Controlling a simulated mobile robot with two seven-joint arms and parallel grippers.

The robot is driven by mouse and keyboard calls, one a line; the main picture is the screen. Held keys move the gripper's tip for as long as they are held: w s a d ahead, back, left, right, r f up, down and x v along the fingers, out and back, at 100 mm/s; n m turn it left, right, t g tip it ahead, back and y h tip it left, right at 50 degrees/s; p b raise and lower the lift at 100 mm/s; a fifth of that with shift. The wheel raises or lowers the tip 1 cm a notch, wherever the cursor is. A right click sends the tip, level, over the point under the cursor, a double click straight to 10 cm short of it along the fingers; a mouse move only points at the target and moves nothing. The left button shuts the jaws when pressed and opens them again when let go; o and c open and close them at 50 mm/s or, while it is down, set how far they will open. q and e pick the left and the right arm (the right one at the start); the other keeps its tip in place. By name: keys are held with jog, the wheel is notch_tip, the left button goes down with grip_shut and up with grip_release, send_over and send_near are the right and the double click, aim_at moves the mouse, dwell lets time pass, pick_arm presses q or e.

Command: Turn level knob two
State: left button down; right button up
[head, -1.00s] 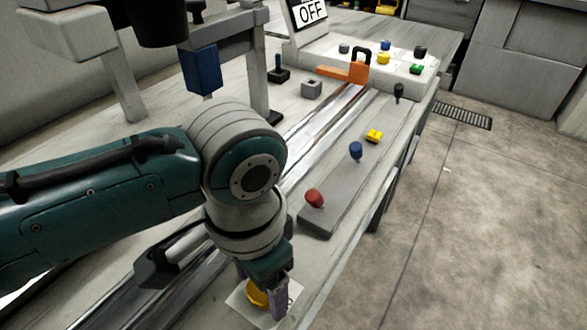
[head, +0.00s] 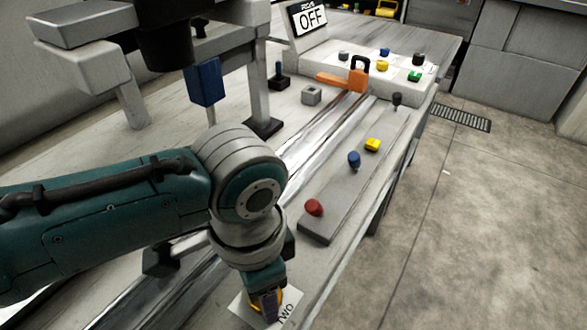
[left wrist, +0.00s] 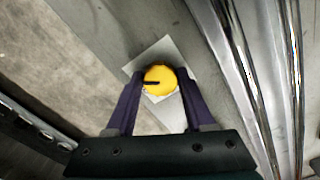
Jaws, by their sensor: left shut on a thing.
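The yellow round level knob two (left wrist: 159,80) sits on a pale square plate and has a dark pointer line on its top. In the head view a sliver of the knob (head: 279,297) shows behind my fingers, and its plate (head: 291,308) reads "TWO". My left gripper (left wrist: 158,82) is shut on the knob, with one purple finger on each side of it. In the head view my left gripper (head: 268,303) is low at the bottom and hides most of the knob. My right gripper is not in view.
A grey strip (head: 325,226) carries red, blue, yellow and black knobs. Metal rails (head: 318,140) run along the bench. Behind are an orange block (head: 335,81), a button panel (head: 399,67) and an "OFF" display (head: 311,18). A blue block (head: 203,82) hangs at upper left.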

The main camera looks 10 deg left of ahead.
pick_arm(q)
jog(key=shift+m, duration=1)
jog(key=shift+c, duration=1.4)
grip_release()
notch_tip(320, 180, up, 10)
jog(key=p, duration=0.3)
jog(key=shift+p, duration=0.4)
